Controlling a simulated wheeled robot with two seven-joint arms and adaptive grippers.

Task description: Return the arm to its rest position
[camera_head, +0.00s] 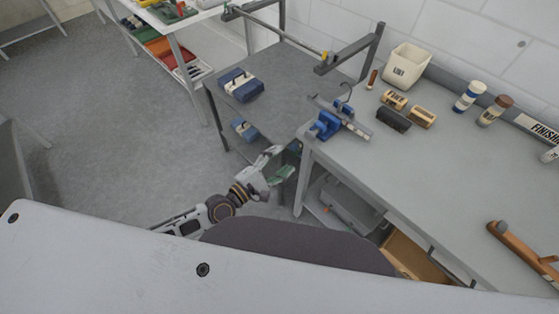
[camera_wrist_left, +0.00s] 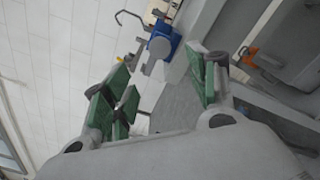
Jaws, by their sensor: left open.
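My left gripper (camera_head: 279,166) is in the middle of the head view, beside the near left corner of the workbench (camera_head: 455,190) and over the gap by the lower grey table. Its green-padded fingers are apart and nothing shows between them. In the left wrist view the gripper (camera_wrist_left: 165,95) also has its fingers spread. Behind them a blue vise (camera_wrist_left: 163,42) shows, blurred. My right gripper does not show in either view.
The blue vise (camera_head: 327,124) is on the bench corner close to my left gripper. A grey table (camera_head: 290,65) with blue-and-white blocks (camera_head: 240,85) stands behind. A white bin (camera_head: 405,66), brushes (camera_head: 394,118) and bottles (camera_head: 469,97) are at the bench's back. Open floor (camera_head: 110,150) lies left.

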